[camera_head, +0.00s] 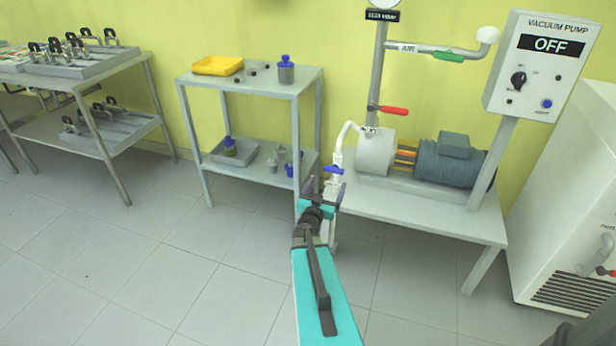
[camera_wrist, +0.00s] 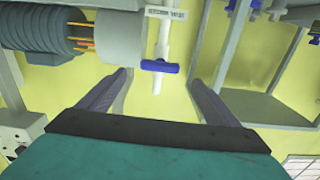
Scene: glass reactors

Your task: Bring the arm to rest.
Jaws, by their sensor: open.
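My arm reaches forward from the bottom of the head view, its teal link pointing toward the vacuum pump table. My gripper (camera_head: 328,188) is at its end, near the front left corner of that table. In the wrist view my gripper (camera_wrist: 160,78) has its two fingers spread apart with nothing held between them. A blue valve handle (camera_wrist: 160,66) on a white pipe shows between the fingertips there. The same blue handle (camera_head: 334,170) is just beyond my gripper in the head view. Whether a finger touches it, I cannot tell.
The pump motor (camera_head: 448,160) sits on the low table (camera_head: 400,212), under a control box (camera_head: 545,65) reading OFF. A two-tier shelf (camera_head: 190,130) with a yellow tray (camera_head: 217,66) and bottles stands to the left. A white cabinet (camera_head: 570,190) is at the right. Floor in front is clear.

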